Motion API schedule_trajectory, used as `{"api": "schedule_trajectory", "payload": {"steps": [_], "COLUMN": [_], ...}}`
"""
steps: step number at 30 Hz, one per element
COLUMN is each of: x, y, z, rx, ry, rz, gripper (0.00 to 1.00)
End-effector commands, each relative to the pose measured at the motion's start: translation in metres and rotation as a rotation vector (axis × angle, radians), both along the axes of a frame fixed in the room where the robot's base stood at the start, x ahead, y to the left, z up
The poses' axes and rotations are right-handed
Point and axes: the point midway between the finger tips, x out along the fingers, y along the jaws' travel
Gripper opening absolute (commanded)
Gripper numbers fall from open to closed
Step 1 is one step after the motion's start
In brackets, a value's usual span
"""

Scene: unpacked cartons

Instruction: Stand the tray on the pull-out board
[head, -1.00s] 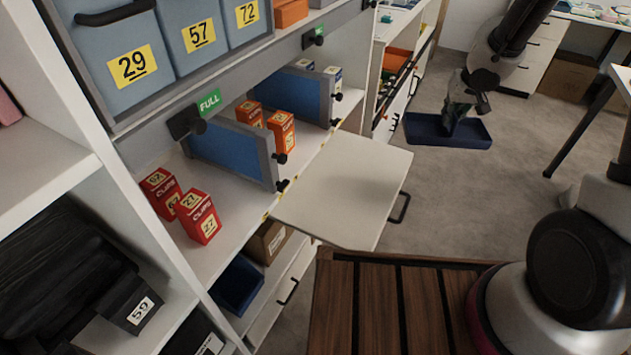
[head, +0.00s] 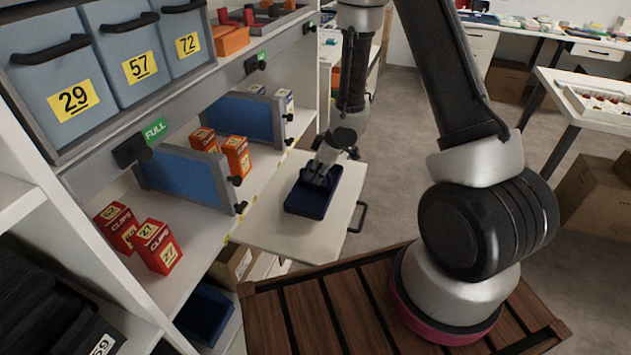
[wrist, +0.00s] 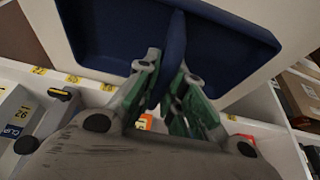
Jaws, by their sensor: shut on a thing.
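The dark blue tray (head: 336,198) is over the white pull-out board (head: 272,228) in the head view, level or nearly so. I cannot tell whether its underside touches the board. My gripper (head: 318,177) comes down from above and is shut on the tray's middle ridge. In the wrist view my gripper (wrist: 170,90) has its green-sided fingers on both sides of that ridge, and the tray (wrist: 110,35) fills the top. The fingers hide part of the tray's inside.
The board juts from a shelf with red clip boxes (head: 158,247), orange boxes (head: 237,156) and blue dividers (head: 180,180). A black handle (head: 358,217) is on the board's outer edge. A blue bin (head: 205,312) sits below. Bare board shows in front of the tray.

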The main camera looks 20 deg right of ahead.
Motion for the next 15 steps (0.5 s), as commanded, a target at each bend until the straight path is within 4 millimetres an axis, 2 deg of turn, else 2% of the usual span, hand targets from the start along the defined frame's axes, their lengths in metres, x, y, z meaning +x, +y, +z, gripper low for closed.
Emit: {"api": "schedule_trajectory", "payload": {"steps": [1, 5, 15], "x": [-0.001, 0.0, 0.0], "y": [0.0, 0.0, 0.0], "z": [-0.01, -0.025, -0.028], "rx": [0.0, 0.0, -0.001], "ry": [0.005, 0.002, 0.001], "rz": [-0.001, -0.001, -0.001], "gripper": [0.0, 0.0, 0.0]}}
